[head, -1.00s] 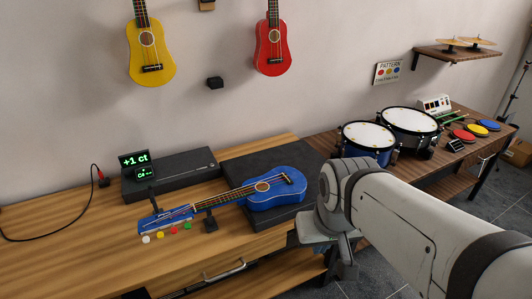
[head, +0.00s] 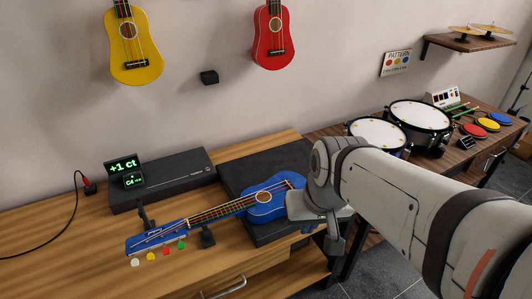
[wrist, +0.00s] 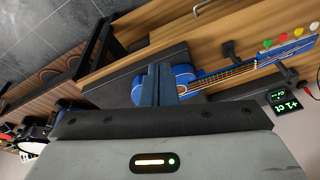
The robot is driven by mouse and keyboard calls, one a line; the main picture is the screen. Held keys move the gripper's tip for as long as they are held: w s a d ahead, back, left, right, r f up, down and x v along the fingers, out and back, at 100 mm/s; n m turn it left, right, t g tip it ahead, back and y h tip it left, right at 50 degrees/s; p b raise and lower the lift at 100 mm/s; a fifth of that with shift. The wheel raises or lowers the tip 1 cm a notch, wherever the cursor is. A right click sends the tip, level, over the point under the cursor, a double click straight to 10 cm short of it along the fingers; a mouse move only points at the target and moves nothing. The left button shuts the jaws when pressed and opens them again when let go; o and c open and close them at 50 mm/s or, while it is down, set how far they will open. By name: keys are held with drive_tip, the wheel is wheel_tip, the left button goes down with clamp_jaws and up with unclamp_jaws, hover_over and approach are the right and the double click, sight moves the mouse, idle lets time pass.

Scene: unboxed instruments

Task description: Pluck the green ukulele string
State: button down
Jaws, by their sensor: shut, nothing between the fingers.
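The blue ukulele (head: 262,208) lies on a dark mat, its neck pointing left. My arm hides the right end of its body in the head view. It also shows in the wrist view (wrist: 182,77), partly behind my fingers. Thin strings run along the neck (head: 222,209); in the wrist view they look coloured, but I cannot single out the green one. My gripper (head: 335,243) is shut and empty, beside the body's right end. In the wrist view its fingers (wrist: 160,84) are together in front of the body; contact cannot be told.
White, yellow, red and green (head: 182,246) knobs sit by the head end. A small display (head: 123,166) reads "+1 ct". Dark stands (head: 207,237) flank the neck. A black case (head: 175,180) lies behind. Drums (head: 418,114) stand at the right. Bare wood (head: 60,255) is at the left.

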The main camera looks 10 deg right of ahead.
drive_tip(key=w+a+m+y+p, duration=0.3)
drive_tip(key=w+a+m+y, duration=0.15)
drive_tip(key=w, duration=0.25)
drive_tip(key=m+t+p, duration=0.5)
drive_tip(key=m, duration=1.1)
hover_over(281, 194)
wheel_tip(281, 194, down, 7)
drive_tip(key=shift+s+d+f+h, duration=0.15)
drive_tip(key=shift+s+d+h, duration=0.1)
drive_tip(key=shift+s+d, duration=0.15)
drive_tip(key=shift+f, duration=0.1)
wheel_tip(281, 194, down, 7)
drive_tip(key=b, duration=0.5)
drive_tip(key=shift+f, duration=0.2)
drive_tip(key=shift+f+b, duration=0.65)
drive_tip(key=shift+b, duration=0.3)
